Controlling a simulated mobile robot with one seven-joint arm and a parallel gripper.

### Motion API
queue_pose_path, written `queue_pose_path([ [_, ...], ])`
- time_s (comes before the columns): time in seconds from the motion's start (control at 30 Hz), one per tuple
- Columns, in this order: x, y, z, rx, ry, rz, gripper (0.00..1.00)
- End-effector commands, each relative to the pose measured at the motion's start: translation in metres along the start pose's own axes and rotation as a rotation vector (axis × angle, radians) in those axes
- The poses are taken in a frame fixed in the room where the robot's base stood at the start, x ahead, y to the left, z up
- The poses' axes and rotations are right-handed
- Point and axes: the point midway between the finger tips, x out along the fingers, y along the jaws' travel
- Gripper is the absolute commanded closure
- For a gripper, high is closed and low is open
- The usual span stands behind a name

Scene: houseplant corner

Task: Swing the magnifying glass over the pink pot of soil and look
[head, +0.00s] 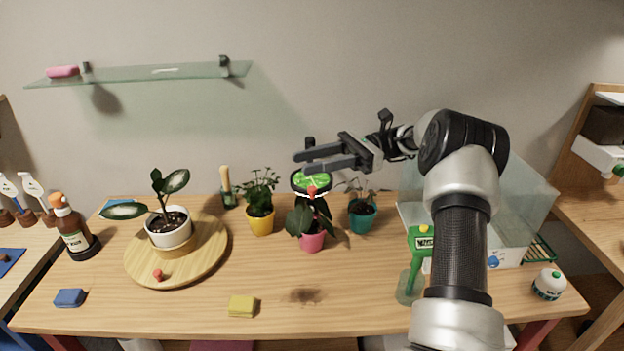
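The magnifying glass (311,183) has a round dark-rimmed lens, bright green inside with a red spot at its lower edge. Its dark handle end (310,142) shows just above my gripper fingers, and the lens hangs below them. My gripper (306,160) appears shut on the handle, fingers pointing left; the grip itself is partly hidden. The pink pot (312,240) stands on the table below the lens in the picture. Its dark-leaved plant (301,221) partly shows below the lens and hides the soil. I cannot tell the height gap between lens and plant.
A yellow pot (261,222) and a teal pot (362,217) flank the pink one. A round wooden board (140,264) with a white pot is left. A green-topped spray bottle (410,285) and a glass tank (530,205) are right. The front middle holds a yellow sponge (242,306).

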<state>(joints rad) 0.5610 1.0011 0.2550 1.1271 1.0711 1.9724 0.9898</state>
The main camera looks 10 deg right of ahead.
Motion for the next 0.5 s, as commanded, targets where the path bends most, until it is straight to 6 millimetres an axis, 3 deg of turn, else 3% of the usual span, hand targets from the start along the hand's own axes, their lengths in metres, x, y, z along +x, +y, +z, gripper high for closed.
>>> queue_pose_path([
  [0.2, 0.0, 0.0, 0.024, -0.001, -0.001, -0.001, 0.64],
  [0.5, 0.0, 0.0, 0.027, 0.0, -0.001, 0.0, 0.64],
])
